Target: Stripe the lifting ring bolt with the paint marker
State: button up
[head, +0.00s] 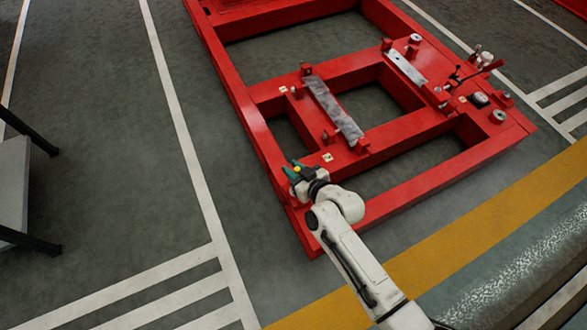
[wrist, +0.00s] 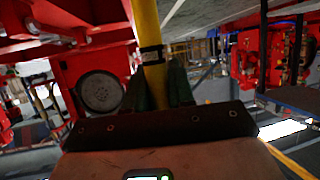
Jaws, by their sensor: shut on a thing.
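My gripper (head: 296,170) has green fingertips and is over the near left corner of the red frame in the head view. In the wrist view, my gripper (wrist: 160,88) is shut on the yellow paint marker (wrist: 146,25), which has a dark band around it and points up out of the picture. In the head view only a small yellow spot of the marker (head: 297,169) shows between the fingers. I cannot make out the lifting ring bolt for certain in either view.
The red base frame (head: 240,85) lies on the grey floor, with metal plates (head: 333,108), mounts and small fittings (head: 480,99) on it. A dark-legged table (head: 14,185) stands at the left edge. The floor between them is clear. Red machinery (wrist: 262,55) shows in the wrist view.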

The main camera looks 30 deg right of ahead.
jog(key=shift+r, duration=0.1)
jog(key=shift+r+p, duration=2.15)
jog(key=shift+r, duration=0.3)
